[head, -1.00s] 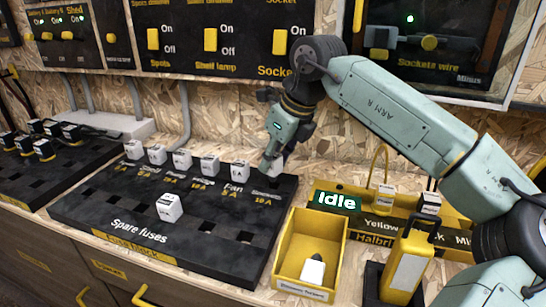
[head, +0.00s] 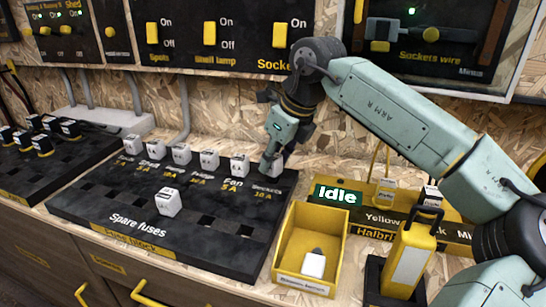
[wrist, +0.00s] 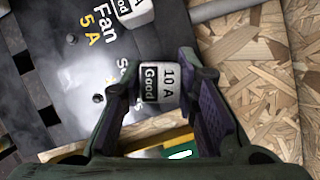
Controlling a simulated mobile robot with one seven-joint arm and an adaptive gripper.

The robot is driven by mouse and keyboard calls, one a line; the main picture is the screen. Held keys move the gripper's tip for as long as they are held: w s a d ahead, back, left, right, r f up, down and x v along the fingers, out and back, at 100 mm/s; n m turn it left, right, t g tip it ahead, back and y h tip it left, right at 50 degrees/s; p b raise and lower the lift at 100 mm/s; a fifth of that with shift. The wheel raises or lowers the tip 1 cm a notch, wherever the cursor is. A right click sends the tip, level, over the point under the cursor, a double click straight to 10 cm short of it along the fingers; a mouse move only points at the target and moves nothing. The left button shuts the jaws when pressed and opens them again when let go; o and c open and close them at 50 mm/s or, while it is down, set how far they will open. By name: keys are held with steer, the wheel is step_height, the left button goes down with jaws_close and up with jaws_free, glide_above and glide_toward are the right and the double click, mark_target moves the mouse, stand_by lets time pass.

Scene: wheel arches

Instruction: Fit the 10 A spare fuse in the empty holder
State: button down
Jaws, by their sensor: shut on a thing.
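My gripper (head: 274,158) is at the right end of the fuse block (head: 90,215), above the Sockets 10 A position. It is shut on a white fuse (wrist: 163,82) marked "10 A" and "Good", between the two fingers in the wrist view. In the head view this fuse (head: 270,168) is in line with the row of fitted fuses and partly hidden by the fingers. I cannot tell whether it is fully seated in the holder. The neighbouring Fan 5 A fuse (head: 240,165) stands to its left. Another white fuse (head: 168,202) stands in the spare fuses area.
A yellow bin (head: 286,264) with a white fuse (head: 314,263) in it stands to the right of the block. A yellow tester (head: 412,252) and a panel reading "Idle" (head: 338,195) are farther right. The wooden wall and switch panels (head: 215,35) rise behind.

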steer(key=shift+f, duration=0.1)
stand_by(0.3)
steer(key=shift+f+b, duration=0.45)
steer(key=shift+f, duration=0.15)
steer(key=shift+f, duration=0.1)
stand_by(0.3)
steer(key=c, duration=1.2)
jaws_free()
steer(key=shift+o, duration=0.5)
steer(key=o, duration=0.4)
